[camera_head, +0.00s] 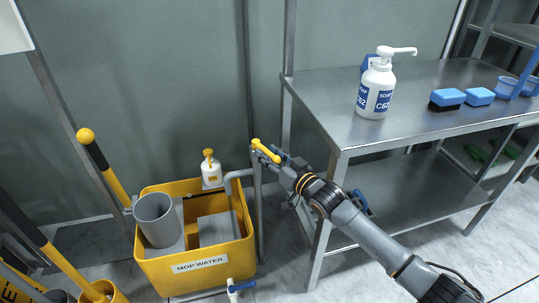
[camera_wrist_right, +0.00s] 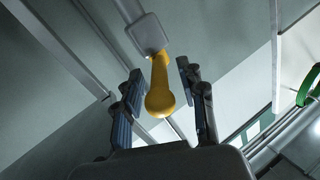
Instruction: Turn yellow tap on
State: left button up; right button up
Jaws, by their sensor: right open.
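The yellow tap (camera_head: 264,150) is a lever with a rounded end, on top of the grey pipe (camera_head: 259,205) beside the yellow mop water tub. In the right wrist view the yellow tap handle (camera_wrist_right: 160,88) lies between the two fingers, with a visible gap on each side. My right gripper (camera_head: 276,155) is open around the handle, its arm coming in from the lower right. It also shows in the right wrist view (camera_wrist_right: 158,85). My left gripper is not in view.
The yellow tub (camera_head: 152,268) holds a grey jug (camera_head: 155,218) and a soap bottle (camera_head: 211,168) stands at its back. A steel table (camera_head: 420,125) with a soap bottle (camera_head: 376,90) and blue brushes (camera_head: 447,97) is right of my gripper. A blue-handled valve (camera_head: 240,287) is low in front.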

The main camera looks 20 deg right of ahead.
jog(key=shift+s, duration=0.1)
jog(key=shift+s+d+f, duration=0.1)
jog(key=shift+s+d, duration=0.1)
jog(key=shift+s, duration=0.15)
jog(key=v, duration=1.1)
